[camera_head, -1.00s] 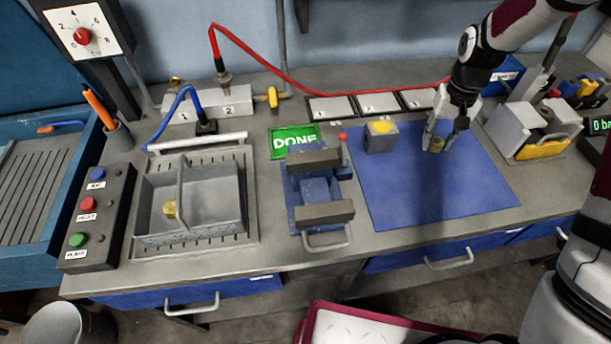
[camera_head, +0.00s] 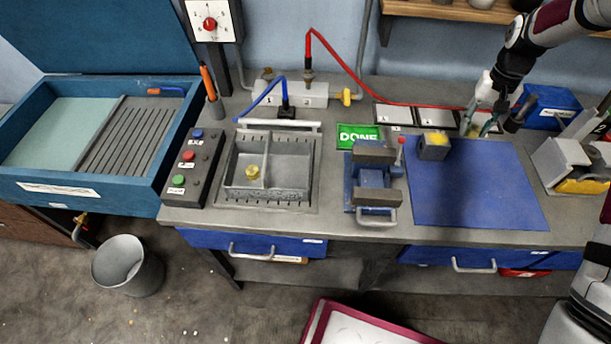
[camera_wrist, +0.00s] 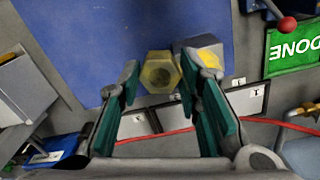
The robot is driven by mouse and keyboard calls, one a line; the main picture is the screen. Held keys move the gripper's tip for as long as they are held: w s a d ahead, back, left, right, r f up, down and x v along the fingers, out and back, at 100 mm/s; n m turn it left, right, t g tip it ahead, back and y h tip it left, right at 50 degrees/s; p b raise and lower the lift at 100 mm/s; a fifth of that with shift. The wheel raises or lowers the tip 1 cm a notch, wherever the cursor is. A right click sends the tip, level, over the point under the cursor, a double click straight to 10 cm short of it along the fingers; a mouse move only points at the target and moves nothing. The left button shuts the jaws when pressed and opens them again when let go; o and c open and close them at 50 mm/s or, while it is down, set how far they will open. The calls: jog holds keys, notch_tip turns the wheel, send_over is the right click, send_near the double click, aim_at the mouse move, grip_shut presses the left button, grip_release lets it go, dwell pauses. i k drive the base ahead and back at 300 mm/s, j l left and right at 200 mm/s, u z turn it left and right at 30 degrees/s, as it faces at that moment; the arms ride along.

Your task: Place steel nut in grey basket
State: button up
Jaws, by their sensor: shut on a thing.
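My gripper (camera_head: 482,124) is shut on a yellowish hex nut (camera_wrist: 160,72), which sits between the fingertips in the wrist view. In the head view it is near the back edge of the blue mat, by the pale numbered plates, and the nut there is small and partly hidden. The nut looks brassy rather than steel-coloured. The grey basket (camera_head: 268,194) stands left of the blue vise, split by a divider. Another yellowish nut (camera_head: 253,172) lies in its left compartment near the divider.
A grey block with a yellow top (camera_head: 434,149) stands on the blue mat (camera_head: 470,195). The blue vise (camera_head: 372,185) and green DONE sign (camera_head: 359,136) lie between mat and basket. A red cable (camera_head: 355,77) arches behind. A button box (camera_head: 191,168) stands left of the basket.

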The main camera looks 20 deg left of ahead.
aim_at(288, 176)
jog(key=u, duration=0.95)
